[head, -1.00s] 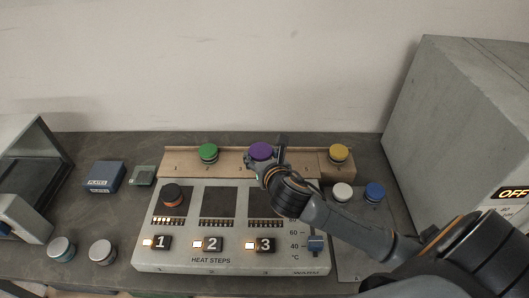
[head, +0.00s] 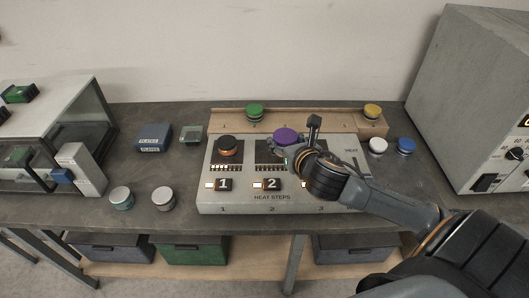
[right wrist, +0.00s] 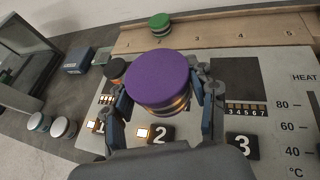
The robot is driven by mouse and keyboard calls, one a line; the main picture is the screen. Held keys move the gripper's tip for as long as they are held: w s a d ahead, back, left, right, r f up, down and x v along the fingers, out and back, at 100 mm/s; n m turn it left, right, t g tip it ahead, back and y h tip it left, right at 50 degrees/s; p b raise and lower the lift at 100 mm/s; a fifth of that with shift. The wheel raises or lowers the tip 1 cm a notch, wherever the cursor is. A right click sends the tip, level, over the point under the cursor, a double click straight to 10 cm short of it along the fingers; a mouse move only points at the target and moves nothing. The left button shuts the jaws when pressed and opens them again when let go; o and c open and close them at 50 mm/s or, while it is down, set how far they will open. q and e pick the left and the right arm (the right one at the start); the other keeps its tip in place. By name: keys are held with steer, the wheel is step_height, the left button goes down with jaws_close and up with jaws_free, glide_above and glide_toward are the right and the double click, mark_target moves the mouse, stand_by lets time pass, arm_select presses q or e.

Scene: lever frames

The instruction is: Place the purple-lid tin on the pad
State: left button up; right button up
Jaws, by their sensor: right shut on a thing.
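The purple-lid tin (head: 286,133) is held in my right gripper (head: 290,146), over the second bay of the heat-step panel (head: 232,202). In the right wrist view the purple lid (right wrist: 158,78) sits upright between the two fingers, with a copper-coloured band below it. The tin hides most of the middle dark pad (head: 262,147); I cannot tell whether its base touches. The third pad (right wrist: 237,78) looks empty in the right wrist view. A dark-lidded tin with an orange band (head: 228,145) stands on the first pad. My left gripper is not in view.
A wooden rack (head: 320,122) behind the panel holds a green-lid tin (head: 255,110) and a yellow-lid tin (head: 372,110). White-lid (head: 377,146) and blue-lid (head: 406,145) tins stand right. Two pale-lidded tins (head: 121,197) (head: 163,197) stand front left. A grey cabinet (head: 470,90) bounds the right.

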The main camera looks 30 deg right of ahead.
steer(key=f+x, duration=0.1)
steer(key=x, duration=0.7)
steer(key=s+f+x, duration=0.1)
steer(key=x, duration=0.3)
steer(key=shift+f, duration=0.4)
steer(key=shift+w+d+f, duration=0.15)
steer(key=shift+w+f, duration=0.25)
steer(key=shift+f, duration=0.1)
step_height(320, 180, down, 2)
steer(key=shift+w+f+p, duration=0.1)
steer(key=shift+f+p, duration=0.1)
steer(key=shift+p, duration=0.2)
steer(key=shift+f, duration=0.35)
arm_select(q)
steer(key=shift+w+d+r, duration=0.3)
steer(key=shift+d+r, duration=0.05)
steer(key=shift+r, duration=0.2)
arm_select(e)
steer(key=shift+f, duration=0.15)
steer(key=o, duration=1.1)
steer(key=shift+f, duration=0.15)
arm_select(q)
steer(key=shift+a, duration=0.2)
arm_select(e)
steer(key=shift+o, duration=0.7)
